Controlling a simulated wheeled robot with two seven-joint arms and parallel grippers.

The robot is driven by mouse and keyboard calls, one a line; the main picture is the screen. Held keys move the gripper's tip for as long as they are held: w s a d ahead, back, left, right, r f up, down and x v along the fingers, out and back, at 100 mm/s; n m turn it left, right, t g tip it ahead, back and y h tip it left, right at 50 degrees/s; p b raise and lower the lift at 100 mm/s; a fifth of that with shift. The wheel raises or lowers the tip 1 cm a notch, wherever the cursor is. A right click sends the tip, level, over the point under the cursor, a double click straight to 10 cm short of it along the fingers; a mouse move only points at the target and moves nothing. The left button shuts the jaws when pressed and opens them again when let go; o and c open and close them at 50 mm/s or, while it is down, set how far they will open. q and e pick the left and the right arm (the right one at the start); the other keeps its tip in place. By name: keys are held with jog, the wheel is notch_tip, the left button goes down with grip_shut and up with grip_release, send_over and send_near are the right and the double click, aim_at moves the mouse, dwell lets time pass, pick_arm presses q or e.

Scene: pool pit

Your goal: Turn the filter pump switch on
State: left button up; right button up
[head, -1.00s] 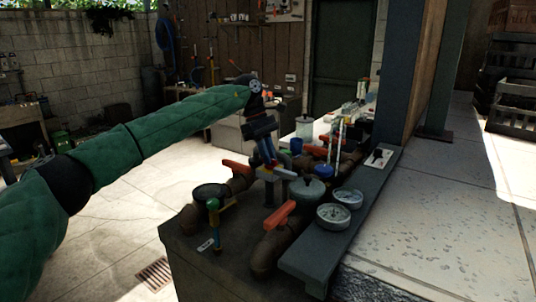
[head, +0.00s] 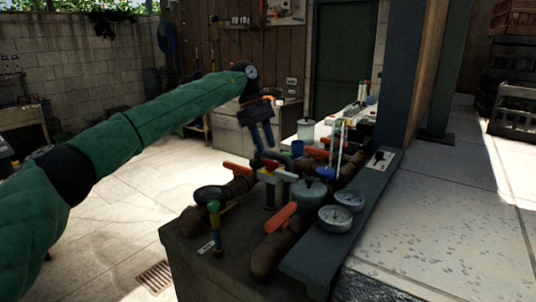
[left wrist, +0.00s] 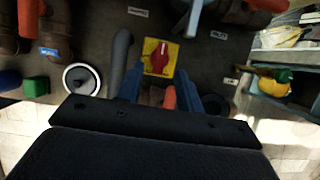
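The switch is a red rotary knob on a yellow plate (left wrist: 159,57), seen face-on in the left wrist view. My left gripper (head: 263,143) is just above and behind the box in the head view. Its two blue fingers are apart, with nothing held. In the left wrist view the fingers (left wrist: 168,92) point toward the plate, apart from it. My right gripper is not in view.
Orange-handled valves (head: 280,217), brown pipes and round gauges (head: 334,217) crowd around the switch. A grey ledge (head: 315,257) with a small lever plate (head: 379,158) runs along the right. A green-handled valve (head: 214,217) stands in front.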

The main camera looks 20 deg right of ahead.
pick_arm(q)
jog(key=v, duration=0.3)
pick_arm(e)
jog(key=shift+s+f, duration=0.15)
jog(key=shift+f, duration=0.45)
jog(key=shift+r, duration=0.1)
